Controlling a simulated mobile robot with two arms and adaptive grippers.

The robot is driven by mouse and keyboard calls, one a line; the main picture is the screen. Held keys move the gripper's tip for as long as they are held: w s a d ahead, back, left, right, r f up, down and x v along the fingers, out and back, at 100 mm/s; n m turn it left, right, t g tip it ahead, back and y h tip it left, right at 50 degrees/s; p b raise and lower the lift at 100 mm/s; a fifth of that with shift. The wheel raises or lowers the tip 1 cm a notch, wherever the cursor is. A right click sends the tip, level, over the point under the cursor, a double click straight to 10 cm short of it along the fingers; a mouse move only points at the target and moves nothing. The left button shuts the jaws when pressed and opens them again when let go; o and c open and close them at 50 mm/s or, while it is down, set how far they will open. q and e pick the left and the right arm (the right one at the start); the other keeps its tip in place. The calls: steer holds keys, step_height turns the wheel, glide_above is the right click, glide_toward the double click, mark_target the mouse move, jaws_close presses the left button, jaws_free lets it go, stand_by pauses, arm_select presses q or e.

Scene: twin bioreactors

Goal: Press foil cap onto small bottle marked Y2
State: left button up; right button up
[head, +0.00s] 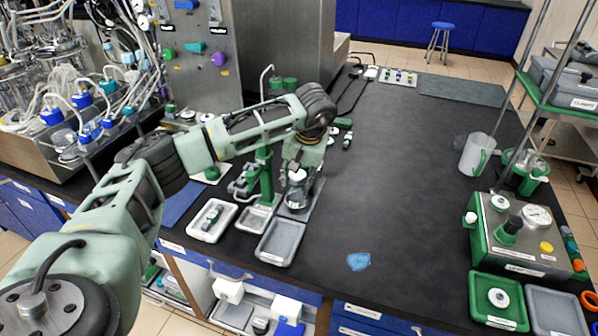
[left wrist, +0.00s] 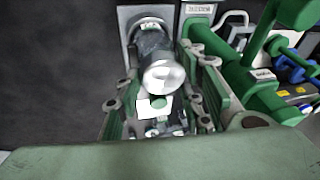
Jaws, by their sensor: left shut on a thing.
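My left gripper (head: 298,170) points down above a dark small bottle (head: 296,200) on the bench. The left wrist view shows this bottle (left wrist: 150,42) upright on a grey base, with a small label near its far side that I cannot read surely. A round silver foil cap (left wrist: 163,77) lies between my left fingers (left wrist: 166,92), over the bottle's top. The fingers are shut on it. I cannot tell whether the cap is seated on the neck or just above it. My right gripper is not in view.
A green stand (head: 265,175) rises close left of the bottle. A grey tray (head: 281,243) and a white tray (head: 212,220) lie in front. A green-and-steel device (head: 515,235) stands far right. The middle bench is clear.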

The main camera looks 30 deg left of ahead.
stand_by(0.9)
arm_select(q)
steer(key=o, duration=0.9)
steer(key=shift+c, duration=0.2)
steer(key=shift+o, duration=0.3)
steer(key=o, duration=0.4)
steer(key=shift+o, duration=0.2)
steer(key=shift+r+p, duration=2.65)
steer(key=shift+r, duration=0.85)
